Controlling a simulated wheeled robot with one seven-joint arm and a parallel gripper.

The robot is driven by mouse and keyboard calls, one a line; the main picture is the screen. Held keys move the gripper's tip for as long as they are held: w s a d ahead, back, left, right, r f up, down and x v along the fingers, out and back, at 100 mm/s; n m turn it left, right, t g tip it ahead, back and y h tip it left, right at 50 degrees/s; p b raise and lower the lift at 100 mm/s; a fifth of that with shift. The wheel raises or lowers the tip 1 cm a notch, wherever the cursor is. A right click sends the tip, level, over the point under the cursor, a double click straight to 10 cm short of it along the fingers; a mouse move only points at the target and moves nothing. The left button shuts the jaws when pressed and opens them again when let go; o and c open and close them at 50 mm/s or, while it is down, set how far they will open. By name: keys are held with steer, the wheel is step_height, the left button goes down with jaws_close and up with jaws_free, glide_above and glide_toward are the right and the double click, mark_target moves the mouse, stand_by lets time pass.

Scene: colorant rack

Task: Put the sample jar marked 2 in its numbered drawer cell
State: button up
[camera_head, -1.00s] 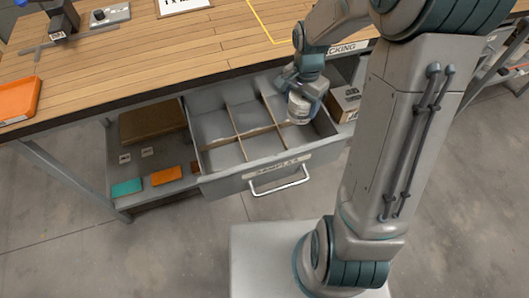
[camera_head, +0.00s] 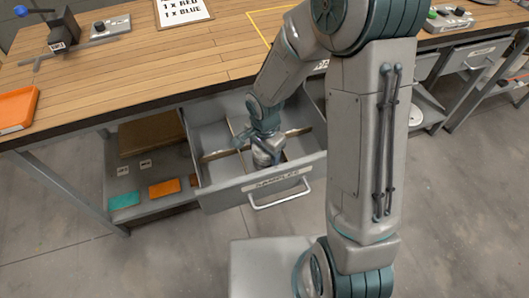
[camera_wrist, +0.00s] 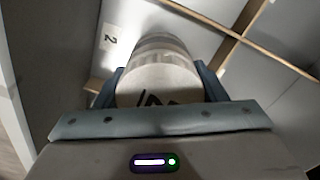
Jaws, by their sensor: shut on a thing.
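The open grey drawer (camera_head: 228,196) is divided into several cells by thin wooden-edged dividers, which also show in the wrist view (camera_wrist: 285,58). My gripper (camera_head: 266,152) is inside the drawer's outline, over its front middle part. In the wrist view my gripper (camera_wrist: 160,88) is shut on the sample jar (camera_wrist: 158,86), one finger on each side. The jar has a pale lid with a dark mark, partly cut off and not readable. A cell label (camera_wrist: 110,38) reading 2 lies to the jar's left. Whether the jar touches the cell floor cannot be told.
The wooden bench top (camera_head: 150,70) overhangs behind the drawer. An orange tray (camera_head: 18,108) and an order sheet (camera_head: 183,10) lie on it. The lower shelf holds a teal piece (camera_head: 124,200), an orange piece (camera_head: 164,187) and a brown box (camera_head: 150,135). The drawer handle (camera_head: 281,198) sticks out in front.

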steer(key=shift+f, duration=0.15)
steer(key=shift+f, duration=0.15)
steer(key=o, duration=1.1)
step_height(320, 180, up, 12)
steer(key=shift+r+p, duration=0.15)
steer(key=shift+p, duration=0.9)
steer(key=s+d+r+n+t, duration=0.2)
steer(key=s+d+r+n, duration=0.7)
steer(key=s+d+r, duration=0.2)
steer(key=shift+s+d+n, duration=0.25)
steer(key=shift+s+n, duration=0.05)
steer(key=shift+s, duration=0.35)
